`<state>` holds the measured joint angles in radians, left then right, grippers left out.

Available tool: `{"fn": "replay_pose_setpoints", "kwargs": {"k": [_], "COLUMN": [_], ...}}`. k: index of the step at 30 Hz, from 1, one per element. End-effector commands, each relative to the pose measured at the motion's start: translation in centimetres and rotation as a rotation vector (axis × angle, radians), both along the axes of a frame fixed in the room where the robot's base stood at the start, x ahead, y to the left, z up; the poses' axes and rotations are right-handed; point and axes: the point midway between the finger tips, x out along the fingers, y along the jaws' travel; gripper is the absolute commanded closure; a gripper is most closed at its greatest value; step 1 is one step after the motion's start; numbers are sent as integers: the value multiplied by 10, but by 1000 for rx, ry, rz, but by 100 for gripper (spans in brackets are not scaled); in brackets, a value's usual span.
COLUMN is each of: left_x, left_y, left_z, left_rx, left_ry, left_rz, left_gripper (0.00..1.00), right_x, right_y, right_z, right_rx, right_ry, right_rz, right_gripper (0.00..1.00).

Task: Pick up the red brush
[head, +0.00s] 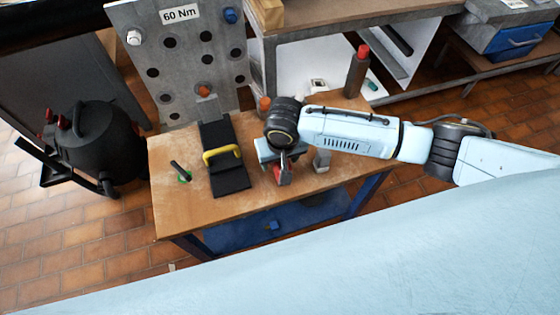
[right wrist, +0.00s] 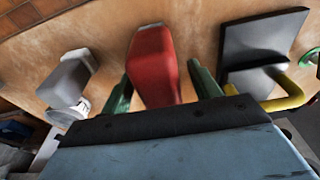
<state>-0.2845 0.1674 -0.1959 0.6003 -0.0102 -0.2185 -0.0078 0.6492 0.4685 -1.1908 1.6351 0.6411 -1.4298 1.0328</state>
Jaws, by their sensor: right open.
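The red brush (right wrist: 153,65) lies on the wooden tabletop; in the right wrist view its red body sits between the green fingers of my right gripper (right wrist: 160,88). The jaws are open, with a gap visible on each side of the red body. In the head view my right gripper (head: 275,163) is low over the middle of the table, and only a small red part of the brush (head: 277,169) shows beneath it. The lower end of the brush is hidden by the gripper in the right wrist view. My left gripper is not in view.
A black tool with a yellow handle (head: 222,155) stands left of the gripper. A grey block (head: 321,160) is close on the right. A green-ringed item (head: 183,176) lies further left. A perforated flange plate (head: 180,60) rises behind. The table's front left is bare.

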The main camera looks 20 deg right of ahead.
Motion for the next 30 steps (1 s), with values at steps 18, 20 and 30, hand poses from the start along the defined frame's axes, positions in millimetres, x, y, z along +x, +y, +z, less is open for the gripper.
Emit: {"fn": "replay_pose_setpoints", "kwargs": {"k": [18,20,30], "left_x": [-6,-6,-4], "left_y": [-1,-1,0], "left_z": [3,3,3], "left_rx": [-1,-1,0], "left_ry": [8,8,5], "left_rz": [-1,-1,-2], "left_gripper": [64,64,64], "right_x": [0,0,0], "right_y": [0,0,0], "right_z": [-2,-2,-1], "right_rx": [0,0,0], "right_ry": [-1,-1,-1], "right_rz": [0,0,0], "right_gripper": [56,64,90]}}
